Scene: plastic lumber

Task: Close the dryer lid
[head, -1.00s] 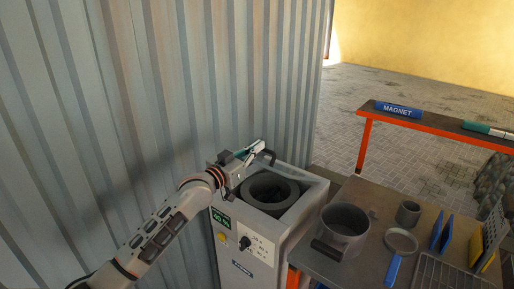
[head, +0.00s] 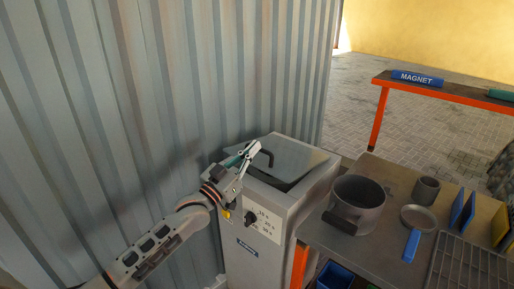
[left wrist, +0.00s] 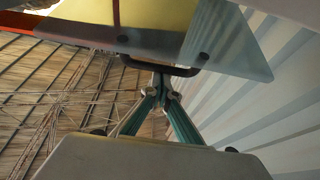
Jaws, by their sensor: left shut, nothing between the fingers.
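The dryer (head: 250,262) is a grey box-shaped machine against the corrugated wall. Its lid (head: 300,160) is a flat, see-through grey plate with a black handle (head: 267,158). The lid lies over the drum opening, tilted, with a dark gap showing under its front edge. My left gripper (head: 254,150) is shut and empty, its tips close beside the handle. My right gripper is not in view.
A workbench (head: 385,258) stands right of the dryer, holding a grey pot (head: 356,205), a small cup (head: 425,190), a blue-handled sieve (head: 412,243) and a wire rack (head: 465,265). The corrugated wall (head: 120,110) is close on the left.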

